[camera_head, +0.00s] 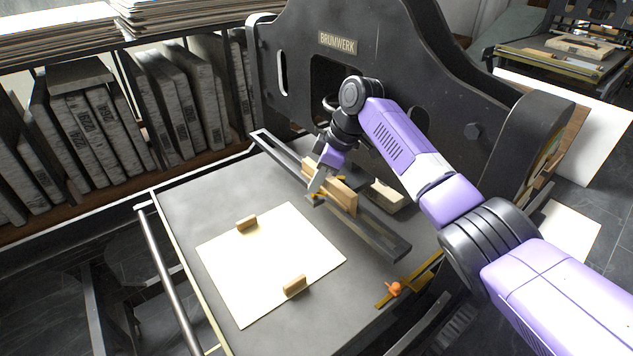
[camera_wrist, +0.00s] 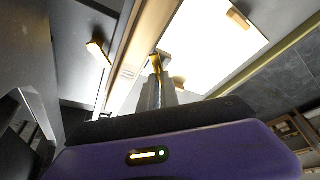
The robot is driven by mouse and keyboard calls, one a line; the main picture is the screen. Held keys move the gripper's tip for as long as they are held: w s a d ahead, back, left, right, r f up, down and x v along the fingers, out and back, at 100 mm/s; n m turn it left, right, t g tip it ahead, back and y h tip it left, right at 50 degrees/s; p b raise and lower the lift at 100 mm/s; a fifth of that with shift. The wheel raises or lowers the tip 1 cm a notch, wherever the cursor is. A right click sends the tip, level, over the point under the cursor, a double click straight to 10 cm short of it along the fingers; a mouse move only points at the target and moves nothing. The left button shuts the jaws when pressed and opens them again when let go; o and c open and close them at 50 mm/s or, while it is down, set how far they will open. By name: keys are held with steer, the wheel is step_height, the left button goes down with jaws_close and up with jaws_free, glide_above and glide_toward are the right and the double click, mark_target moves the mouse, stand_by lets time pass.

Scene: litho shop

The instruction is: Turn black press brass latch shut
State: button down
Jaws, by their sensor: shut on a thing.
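The black press (camera_head: 400,65) stands at the back with a BRUMWERK plate. Across its bed runs a dark slotted rail (camera_head: 385,238) carrying a pale wooden bar (camera_head: 343,194). My gripper (camera_head: 316,190) is low at the bar's left part, on its front side. It is shut on a small brass piece, apparently the latch, which shows between the fingertips in the wrist view (camera_wrist: 155,62). The fingers cover most of the latch, so its exact angle cannot be told. Another brass-coloured piece (camera_wrist: 98,52) shows beyond the bar in the wrist view.
A cream sheet (camera_head: 255,262) lies on the grey bed with two small wooden blocks (camera_head: 247,223) (camera_head: 295,286) on it. A brass strip with an orange knob (camera_head: 394,289) lies at the bed's right edge. Shelved stone slabs (camera_head: 95,130) stand at the left.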

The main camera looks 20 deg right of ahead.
steer(key=shift+n, duration=0.4)
steer(key=shift+a, duration=0.1)
steer(key=c, duration=1.6)
jaws_free()
step_height(320, 180, up, 20)
